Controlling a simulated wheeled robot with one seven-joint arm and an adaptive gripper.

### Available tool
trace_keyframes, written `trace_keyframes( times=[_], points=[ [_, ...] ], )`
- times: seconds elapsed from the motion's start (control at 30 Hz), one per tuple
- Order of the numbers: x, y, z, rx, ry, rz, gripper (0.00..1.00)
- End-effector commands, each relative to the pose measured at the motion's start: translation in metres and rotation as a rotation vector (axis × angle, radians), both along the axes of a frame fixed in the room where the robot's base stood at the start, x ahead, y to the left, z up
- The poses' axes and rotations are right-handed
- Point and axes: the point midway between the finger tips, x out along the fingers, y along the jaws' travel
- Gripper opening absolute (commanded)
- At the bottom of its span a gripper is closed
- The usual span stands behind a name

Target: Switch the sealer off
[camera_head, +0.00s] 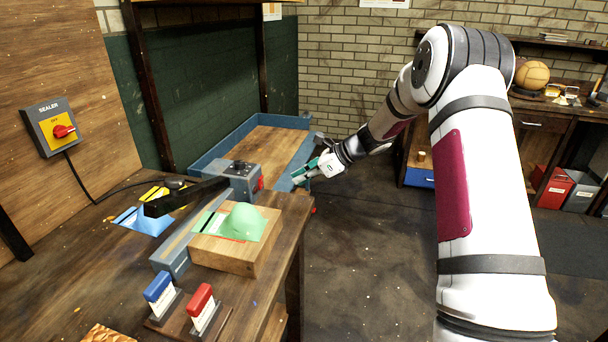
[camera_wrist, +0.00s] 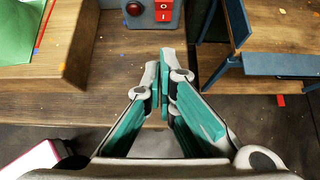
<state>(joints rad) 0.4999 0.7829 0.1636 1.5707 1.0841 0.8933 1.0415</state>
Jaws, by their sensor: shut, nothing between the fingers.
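The sealer (camera_head: 172,254) is a long grey-blue bar on the bench with a black arm and a grey control box (camera_head: 238,170). The box's front shows a red rocker switch (camera_wrist: 164,11) and a round red lamp (camera_wrist: 134,8) in the wrist view. The rocker's position is unclear. A wall panel marked SEALER (camera_head: 45,118) has a red rotary knob (camera_head: 63,131) on a yellow plate, with a cable running down to the bench. My gripper (camera_head: 297,180) is shut and empty, just in front of the box; its fingertips (camera_wrist: 165,60) point toward the rocker, apart from it.
A blue-rimmed tray (camera_head: 222,137) lies behind the control box. Red and blue stamps (camera_head: 203,305) stand at the front. Open floor lies right of the bench.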

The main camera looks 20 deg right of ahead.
Motion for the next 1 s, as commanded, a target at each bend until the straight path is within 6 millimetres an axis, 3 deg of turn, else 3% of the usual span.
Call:
trace_keyframes(
  times=[0.3, 0.6, 1.0],
  points=[
    [0.028, 0.041, -0.039, 0.001, 0.001, 0.004, 0.0],
    [0.048, 0.067, -0.032, -0.001, -0.001, 0.002, 0.0],
    [0.05, 0.07, -0.031, 0.0, 0.0, 0.001, 0.0]
  ],
)
